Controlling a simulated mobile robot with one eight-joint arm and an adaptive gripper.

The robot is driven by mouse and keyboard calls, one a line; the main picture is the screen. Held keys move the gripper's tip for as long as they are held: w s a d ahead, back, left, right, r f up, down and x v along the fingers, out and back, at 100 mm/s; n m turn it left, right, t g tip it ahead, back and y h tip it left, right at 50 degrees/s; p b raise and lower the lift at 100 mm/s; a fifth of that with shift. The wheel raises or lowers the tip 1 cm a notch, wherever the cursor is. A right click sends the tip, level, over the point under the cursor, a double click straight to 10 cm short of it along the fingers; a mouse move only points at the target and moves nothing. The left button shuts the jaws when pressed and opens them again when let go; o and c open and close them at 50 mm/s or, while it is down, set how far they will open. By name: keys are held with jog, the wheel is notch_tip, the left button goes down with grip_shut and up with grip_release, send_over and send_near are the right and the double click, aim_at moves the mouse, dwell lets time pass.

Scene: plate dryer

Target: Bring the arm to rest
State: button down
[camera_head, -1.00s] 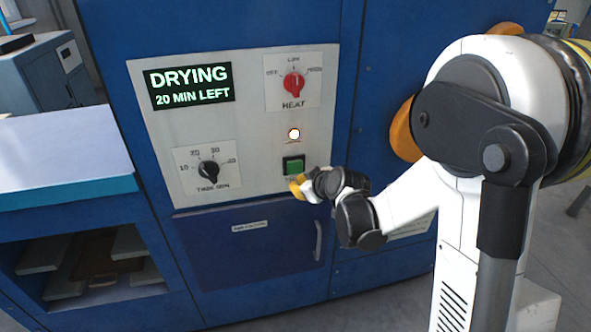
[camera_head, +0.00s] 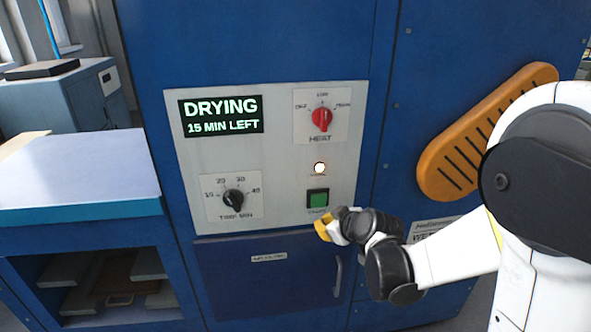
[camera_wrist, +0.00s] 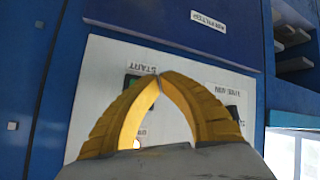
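My gripper (camera_head: 322,229) is in front of the dryer's control panel (camera_head: 184,212), just below the green start button (camera_head: 318,199). In the wrist view its yellow fingers (camera_wrist: 160,78) meet at the tips with nothing visible between them. The fingers partly hide the start button and the time knob there. The display (camera_head: 220,116) reads "DRYING 15 MIN LEFT". The red heat knob (camera_head: 321,119) points up, and the black time knob (camera_head: 233,201) sits lower left. A round lamp (camera_head: 319,168) glows above the start button. I cannot tell whether the gripper touches the panel.
A blue drawer front with a handle (camera_head: 337,275) lies below the panel. An orange slotted vent (camera_head: 447,172) is on the dryer's right side, near my arm. A pale worktop (camera_head: 80,175) with open shelves under it stands at the left.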

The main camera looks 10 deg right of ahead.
jog(key=s+r+m+g+h, duration=0.1)
jog(key=s+r+m, duration=0.2)
jog(key=s, duration=1)
jog(key=s+r+m+g+h, duration=0.1)
jog(key=s+r+m+g, duration=0.1)
jog(key=s, duration=1.2)
notch_tip(320, 180, up, 2)
jog(key=shift+d+r+m+h, duration=0.1)
jog(key=shift+d+m+h, duration=0.25)
jog(key=shift+m, duration=0.55)
dwell(4.3)
